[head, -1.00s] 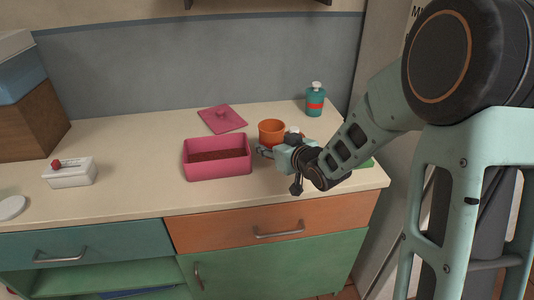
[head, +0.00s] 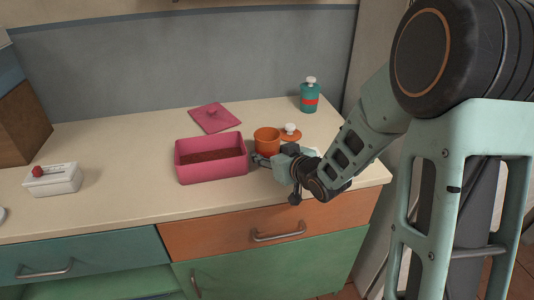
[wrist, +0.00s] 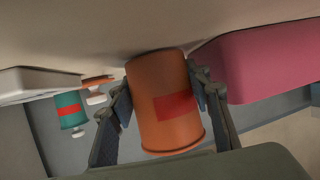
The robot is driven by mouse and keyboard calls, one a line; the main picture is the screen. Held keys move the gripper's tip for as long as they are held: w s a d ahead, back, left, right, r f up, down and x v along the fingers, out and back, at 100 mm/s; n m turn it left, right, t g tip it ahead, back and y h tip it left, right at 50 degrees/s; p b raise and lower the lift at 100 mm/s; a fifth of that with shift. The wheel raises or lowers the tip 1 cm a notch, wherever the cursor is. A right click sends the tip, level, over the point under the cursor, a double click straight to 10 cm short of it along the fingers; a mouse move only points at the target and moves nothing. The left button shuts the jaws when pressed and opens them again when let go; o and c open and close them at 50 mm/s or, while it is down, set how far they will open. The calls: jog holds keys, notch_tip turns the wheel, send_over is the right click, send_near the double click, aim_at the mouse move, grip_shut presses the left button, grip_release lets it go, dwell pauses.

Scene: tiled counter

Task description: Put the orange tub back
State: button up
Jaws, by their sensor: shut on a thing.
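The orange tub (head: 267,138) stands on the counter just right of the pink box, with its open top showing in the head view. In the wrist view the tub (wrist: 165,90) sits between both fingers, with a red patch on its side. My gripper (head: 262,158) is shut on the tub from the near side. The wrist view shows the fingers (wrist: 165,105) against both sides of it. An orange lid with a white knob (head: 291,132) lies just behind and right of the tub. I cannot tell whether the tub is lifted off the counter.
A pink open box (head: 211,167) with brown contents is close left of the tub, and its pink lid (head: 213,117) lies behind. A teal bottle with a red band (head: 309,95) stands at the back right. A white box (head: 53,180) is at the left. Counter between is clear.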

jog(key=shift+f, duration=0.2)
jog(key=o, duration=1.5)
jog(key=shift+r, duration=0.15)
jog(key=shift+r, duration=0.2)
jog(key=p+v, duration=0.2)
jog(key=v, duration=0.6)
jog(key=shift+s+d+r, duration=0.15)
jog(key=shift+s, duration=0.1)
jog(key=shift+s+d+b, duration=0.1)
jog(key=shift+s+b, duration=0.2)
jog(key=shift+b, duration=0.35)
jog(key=b+v, duration=0.1)
jog(key=b, duration=0.2)
jog(key=shift+s+d, duration=0.2)
jog(key=shift+s, duration=0.05)
jog(key=shift+s+d+r+b, duration=0.2)
jog(key=shift+s+r+b, duration=0.15)
jog(key=shift+b, duration=0.25)
